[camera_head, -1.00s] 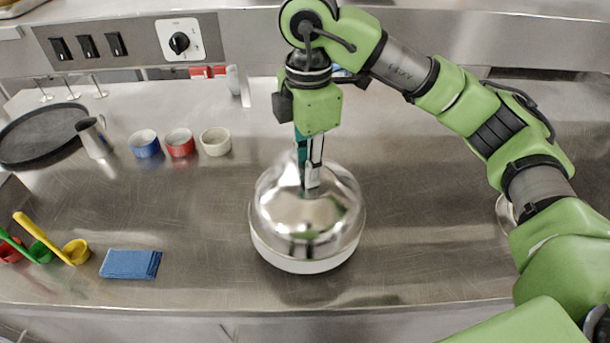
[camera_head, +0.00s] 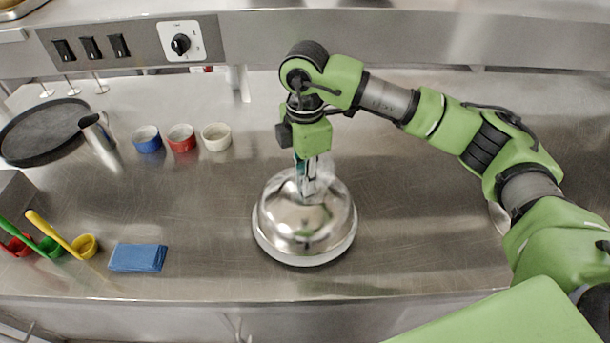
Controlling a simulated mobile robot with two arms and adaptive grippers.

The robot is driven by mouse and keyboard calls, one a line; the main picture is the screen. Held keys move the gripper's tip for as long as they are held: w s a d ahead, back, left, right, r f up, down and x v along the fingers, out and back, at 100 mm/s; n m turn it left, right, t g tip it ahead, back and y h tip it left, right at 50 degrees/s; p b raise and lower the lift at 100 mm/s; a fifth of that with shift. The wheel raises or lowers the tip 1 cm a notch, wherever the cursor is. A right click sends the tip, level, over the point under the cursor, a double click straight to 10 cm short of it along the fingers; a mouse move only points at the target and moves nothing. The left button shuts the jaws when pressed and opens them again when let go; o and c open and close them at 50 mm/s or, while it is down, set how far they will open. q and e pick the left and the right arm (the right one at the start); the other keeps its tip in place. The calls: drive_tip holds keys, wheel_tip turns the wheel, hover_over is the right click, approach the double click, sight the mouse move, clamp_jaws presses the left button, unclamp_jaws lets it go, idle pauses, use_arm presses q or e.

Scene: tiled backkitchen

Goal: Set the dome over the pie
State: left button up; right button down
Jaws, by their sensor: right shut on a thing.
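The shiny metal dome (camera_head: 290,222) is in the middle of the counter, upright. A white rim (camera_head: 308,261) shows below its lower edge, seemingly the dish under it. The pie itself is hidden from view. My right gripper (camera_head: 308,195) comes down from above and is shut at the top of the dome, on its knob, which the fingers mostly hide. Whether the dome touches the white rim all round cannot be told. My left gripper is not in view.
A blue cloth (camera_head: 138,257) and colored ladles (camera_head: 62,240) lie at the left. Blue, red and cream ramekins (camera_head: 181,138), a metal jug (camera_head: 97,130) and a dark round tray (camera_head: 40,135) stand further back. The counter right of the dome is mostly clear.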

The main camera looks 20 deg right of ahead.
drive_tip(key=shift+f+b, duration=0.5)
drive_tip(key=shift+f, duration=0.1)
drive_tip(key=c, duration=1.8)
unclamp_jaws()
drive_tip(key=shift+c, duration=0.2)
drive_tip(key=shift+r, duration=0.15)
drive_tip(key=shift+r+p, duration=0.3)
drive_tip(key=shift+p, duration=0.15)
drive_tip(key=shift+r+p, duration=0.45)
drive_tip(key=shift+r, duration=0.05)
drive_tip(key=shift+w+r+b, duration=0.1)
drive_tip(key=shift+r+b, duration=0.35)
drive_tip(key=shift+b, duration=0.4)
wheel_tip(320, 180, up, 10)
drive_tip(key=b, duration=0.2)
drive_tip(key=shift+r, duration=0.25)
